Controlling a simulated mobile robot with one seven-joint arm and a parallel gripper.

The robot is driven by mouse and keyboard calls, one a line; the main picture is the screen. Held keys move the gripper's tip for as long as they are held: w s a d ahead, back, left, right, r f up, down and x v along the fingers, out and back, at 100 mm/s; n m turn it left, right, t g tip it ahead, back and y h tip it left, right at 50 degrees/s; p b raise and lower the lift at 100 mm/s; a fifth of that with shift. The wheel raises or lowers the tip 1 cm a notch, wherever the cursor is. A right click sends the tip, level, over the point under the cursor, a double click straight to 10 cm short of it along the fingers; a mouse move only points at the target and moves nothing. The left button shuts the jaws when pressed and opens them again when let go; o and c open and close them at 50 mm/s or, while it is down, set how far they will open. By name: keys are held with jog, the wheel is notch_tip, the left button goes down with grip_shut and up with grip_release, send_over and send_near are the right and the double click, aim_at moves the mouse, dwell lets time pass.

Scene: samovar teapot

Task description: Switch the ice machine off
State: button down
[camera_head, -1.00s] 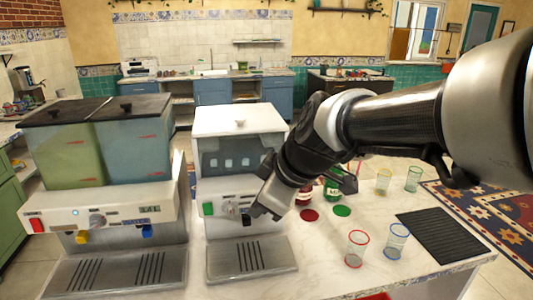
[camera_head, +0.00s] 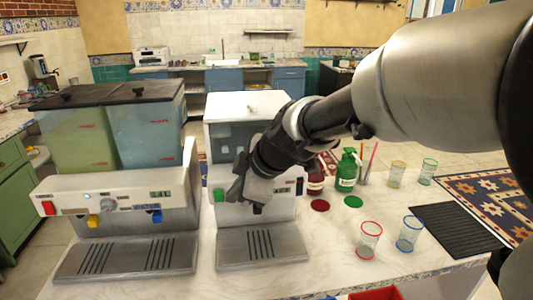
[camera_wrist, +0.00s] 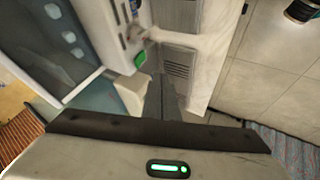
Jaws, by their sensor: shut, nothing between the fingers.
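The ice machine (camera_head: 246,104) is the white dispenser in the middle of the counter. Its front has a green switch (camera_head: 219,195) at the left and a small display at the right. In the wrist view the green switch (camera_wrist: 141,60) shows near the middle, just beyond my fingers. My gripper (camera_head: 236,191) is shut and empty, close in front of the panel and slightly right of the green switch. I cannot tell whether it touches the machine. My arm and gripper hide the middle of the panel.
A larger two-tank dispenser (camera_head: 120,190) with a red switch stands close at the left. At the right are red and green bottles (camera_head: 347,170), several glasses (camera_head: 369,240) and a black ribbed mat (camera_head: 455,228). The counter between the machine and the glasses is partly clear.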

aim_at(216, 197)
jog(key=w+a+f+p, duration=0.2)
jog(key=w+a+f, duration=0.2)
jog(key=w+f, duration=0.1)
jog(key=shift+w+a+f, duration=0.2)
jog(key=shift+w+a, duration=0.15)
jog(key=shift+w, duration=0.5)
jog(key=shift+r, duration=0.1)
jog(key=shift+w+r+p, duration=0.2)
jog(key=shift+r+p, duration=0.05)
jog(key=shift+p, duration=0.45)
jog(key=shift+w+a+f+g, duration=0.1)
jog(key=shift+w+f+g, duration=0.05)
jog(key=shift+f+g, duration=0.15)
jog(key=shift+r, duration=0.15)
jog(key=shift+r, duration=0.1)
